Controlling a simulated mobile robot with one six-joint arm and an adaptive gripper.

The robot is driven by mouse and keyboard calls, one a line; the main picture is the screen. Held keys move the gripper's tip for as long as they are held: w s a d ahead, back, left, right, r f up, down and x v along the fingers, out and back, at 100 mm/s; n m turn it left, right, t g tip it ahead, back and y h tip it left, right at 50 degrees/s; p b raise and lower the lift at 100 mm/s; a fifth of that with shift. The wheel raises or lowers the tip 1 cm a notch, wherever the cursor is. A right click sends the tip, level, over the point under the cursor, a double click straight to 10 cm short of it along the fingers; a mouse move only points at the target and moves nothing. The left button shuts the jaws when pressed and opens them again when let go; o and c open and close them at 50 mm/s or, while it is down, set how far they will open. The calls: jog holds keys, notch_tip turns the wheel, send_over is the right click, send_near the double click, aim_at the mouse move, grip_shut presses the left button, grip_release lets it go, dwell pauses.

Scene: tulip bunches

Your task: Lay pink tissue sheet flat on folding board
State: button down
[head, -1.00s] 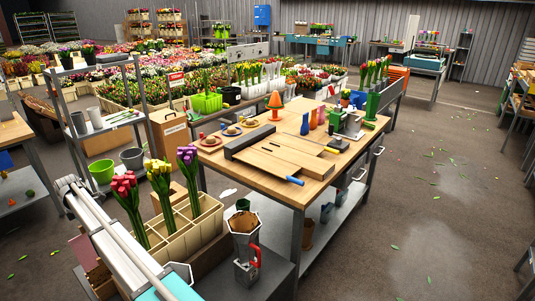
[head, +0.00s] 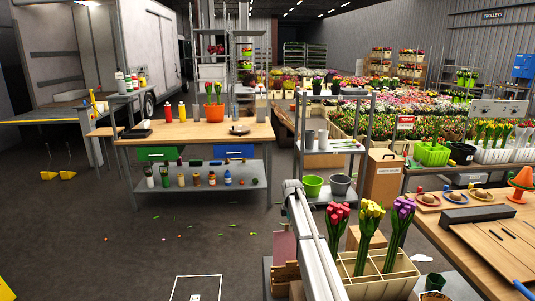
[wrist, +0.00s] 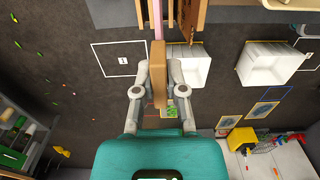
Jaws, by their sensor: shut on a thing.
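In the wrist view my gripper (wrist: 158,73) is shut on a tan wooden-looking bar (wrist: 159,90). A narrow pink strip (wrist: 158,22) runs on from the bar to the top edge, in line with it; it looks like the pink tissue sheet edge-on, but I cannot tell how they join. In the head view a pink panel (head: 283,246) shows left of my arm, above brown crates. My gripper cannot be made out there. The folding board looks to be the wooden board (head: 503,247) on the right table, cut off by the frame edge.
The right worktable (head: 435,218) also carries a dark bar (head: 479,213) and small plates. A cream divided box (head: 375,284) with tulip bunches stands close right of my arm. A workbench (head: 195,133) stands at the left back. The floor at left (head: 130,245) is mostly clear.

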notch_tip(320, 180, up, 9)
jog(key=p, duration=0.8)
jog(key=shift+r, duration=0.15)
notch_tip(320, 180, up, 17)
jog(key=p, duration=1.7)
jog(key=shift+d, duration=0.1)
